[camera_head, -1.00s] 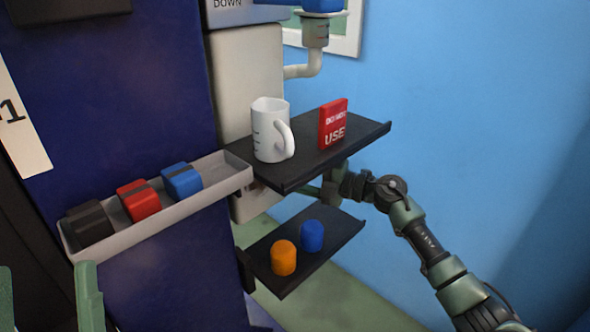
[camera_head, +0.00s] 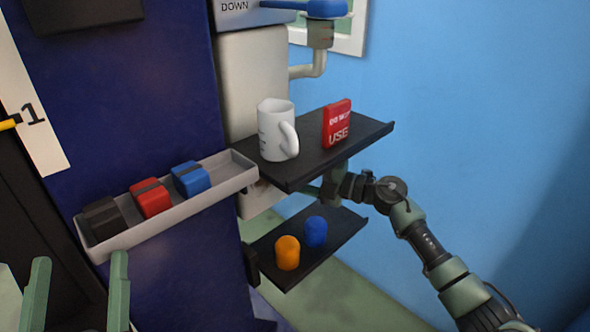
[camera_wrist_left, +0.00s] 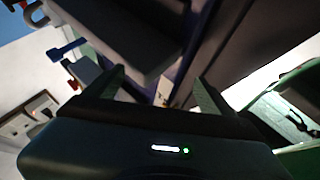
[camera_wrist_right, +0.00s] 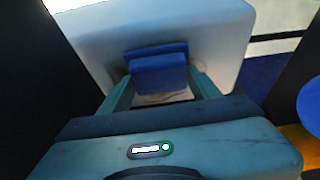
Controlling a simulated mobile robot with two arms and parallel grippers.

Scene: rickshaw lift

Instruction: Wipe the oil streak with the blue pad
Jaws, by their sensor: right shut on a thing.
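The blue pad (camera_head: 190,178) with a dark strap sits in the right part of a grey tray (camera_head: 140,232) on the dark blue panel. My left gripper (camera_head: 78,262) is open and empty in front of the tray's left end; its spread fingers also show in the left wrist view (camera_wrist_left: 160,88). My right gripper is hidden behind the upper shelf in the head view. In the right wrist view my right gripper (camera_wrist_right: 158,85) is shut on a blue block (camera_wrist_right: 158,72) against a pale box; whether it is fixed there I cannot tell.
A red block (camera_head: 150,198) and a black block (camera_head: 103,220) share the tray. The upper shelf (camera_head: 300,172) holds a white mug (camera_head: 277,130) and a red box (camera_head: 337,124). The lower shelf (camera_head: 335,240) holds an orange cylinder (camera_head: 287,253) and a blue cylinder (camera_head: 315,232).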

